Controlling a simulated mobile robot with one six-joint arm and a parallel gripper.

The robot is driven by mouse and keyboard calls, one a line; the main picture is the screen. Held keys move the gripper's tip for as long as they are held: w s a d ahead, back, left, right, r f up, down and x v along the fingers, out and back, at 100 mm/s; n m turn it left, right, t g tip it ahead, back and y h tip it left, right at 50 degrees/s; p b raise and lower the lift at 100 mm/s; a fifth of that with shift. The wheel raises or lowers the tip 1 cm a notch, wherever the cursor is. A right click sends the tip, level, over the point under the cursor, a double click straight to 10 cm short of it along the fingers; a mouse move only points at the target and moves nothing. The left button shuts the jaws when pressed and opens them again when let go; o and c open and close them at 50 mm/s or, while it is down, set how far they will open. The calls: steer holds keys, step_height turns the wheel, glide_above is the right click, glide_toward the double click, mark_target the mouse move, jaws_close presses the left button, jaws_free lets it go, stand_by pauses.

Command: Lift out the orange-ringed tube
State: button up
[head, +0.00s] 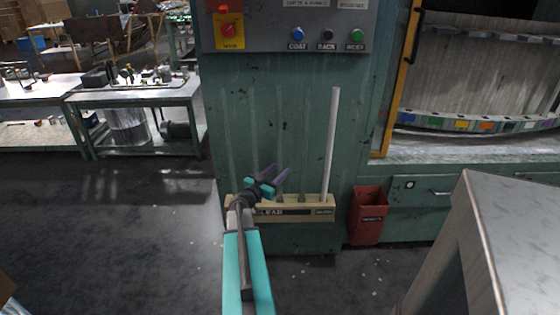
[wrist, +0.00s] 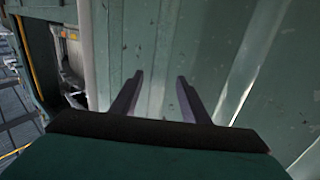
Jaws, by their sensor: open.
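A cream rack (head: 322,212) at the foot of the green cabinet holds several upright tubes. A white tube (head: 331,140) at its right end stands out clearly. The others, such as a clear glass tube (head: 281,125), are faint against the green panel. I cannot make out an orange ring on any tube. My gripper (head: 274,175) is open in front of the rack's tubes, left of the white tube. Pale upright streaks, perhaps tubes (wrist: 245,65), lie beyond and to the right.
A control panel (head: 290,25) with buttons is above the tubes. A red bin (head: 367,215) stands right of the rack. A metal block (head: 490,240) fills the lower right. Worktables (head: 140,92) stand at the left. The dark floor (head: 120,230) is open at left.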

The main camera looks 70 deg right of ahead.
steer(key=shift+x, duration=2.6)
steer(key=shift+s, duration=0.15)
steer(key=shift+c, duration=0.5)
jaws_close()
